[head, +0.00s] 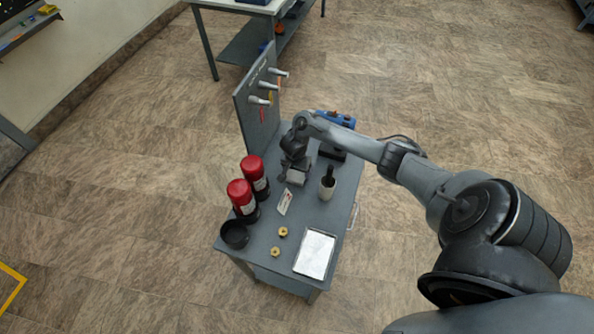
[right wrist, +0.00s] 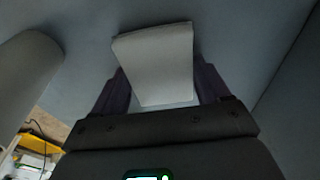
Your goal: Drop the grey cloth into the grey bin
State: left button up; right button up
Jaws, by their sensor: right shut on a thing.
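My right gripper (head: 291,170) reaches down over the middle of the grey table in the head view. It is shut on the grey cloth (head: 296,178), a small pale grey folded piece. In the right wrist view the cloth (right wrist: 155,65) sits between the two dark fingers of my right gripper (right wrist: 160,95). A dark grey round open container (head: 234,235), which looks like the bin, stands at the table's near left corner. It is apart from the cloth, and I see nothing in it. My left gripper is not in view.
A white card (head: 285,201), brass fittings (head: 279,242), a silver tray (head: 315,254) and a cup with a dark handle (head: 327,188) are on the table (head: 262,259). An upright panel (head: 256,107) lines its far left edge.

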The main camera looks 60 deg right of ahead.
aim_at(295, 175)
jog(key=o, duration=1)
jog(key=shift+r, duration=0.4)
notch_tip(295, 175, up, 11)
jog(key=a+p, duration=0.1)
jog(key=p, duration=0.6)
jog(key=shift+a+r+p, duration=0.15)
jog(key=shift+a+p, duration=0.15)
jog(key=shift+a, duration=0.05)
